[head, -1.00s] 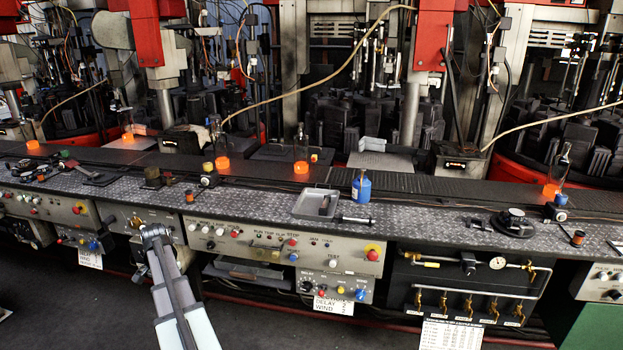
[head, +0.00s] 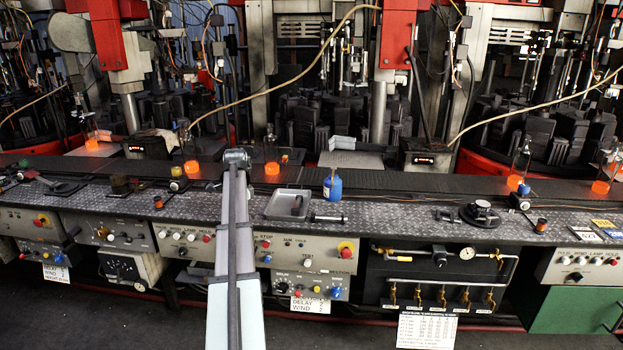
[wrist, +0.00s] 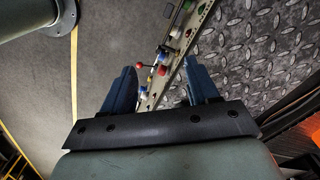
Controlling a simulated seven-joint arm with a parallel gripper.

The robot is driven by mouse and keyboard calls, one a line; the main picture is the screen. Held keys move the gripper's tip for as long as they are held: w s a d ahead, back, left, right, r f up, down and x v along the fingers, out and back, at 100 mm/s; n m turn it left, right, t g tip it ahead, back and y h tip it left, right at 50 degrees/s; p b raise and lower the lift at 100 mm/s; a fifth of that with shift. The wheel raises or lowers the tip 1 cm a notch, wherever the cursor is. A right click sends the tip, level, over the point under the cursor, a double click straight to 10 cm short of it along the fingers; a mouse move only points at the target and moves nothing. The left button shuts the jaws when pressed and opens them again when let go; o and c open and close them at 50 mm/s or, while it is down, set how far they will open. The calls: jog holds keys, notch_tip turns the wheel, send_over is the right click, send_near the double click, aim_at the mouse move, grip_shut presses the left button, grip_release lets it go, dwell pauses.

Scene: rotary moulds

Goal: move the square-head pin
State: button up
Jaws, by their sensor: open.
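My gripper (wrist: 160,84) is open in the wrist view, its two dark blue fingers apart with nothing between them. Beyond them show the panel edge with coloured knobs, the floor and the diamond-plate top. In the head view my arm reaches up over the bench left of the tray, and the fingers are hidden. A short metal rod with dark ends (head: 328,218) lies on the bench just right of the grey tray (head: 264,215). A dark upright-looking piece (head: 297,205) lies in the tray. I cannot tell for certain which is the square-head pin.
A blue bottle (head: 333,187) stands behind the rod. Glowing orange glass pieces (head: 271,168) stand along the dark conveyor (head: 400,184) behind. A black round fixture (head: 480,213) sits farther right. Bare diamond plate (head: 390,215) lies between rod and fixture.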

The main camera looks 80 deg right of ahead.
jog(key=s+d+r+m, duration=0.2)
jog(key=s+d+r, duration=0.1)
jog(key=s, duration=0.3)
jog(key=s+d+r+m, duration=0.2)
jog(key=s+d+r, duration=0.15)
jog(key=s, duration=0.35)
notch_tip(320, 180, up, 5)
jog(key=m, duration=0.3)
send_over(314, 218)
jog(key=d, duration=0.1)
jog(key=shift+w+d, duration=0.2)
jog(key=shift+w, duration=0.25)
notch_tip(314, 218, down, 14)
jog(key=shift+r, duration=0.1)
grip_shut()
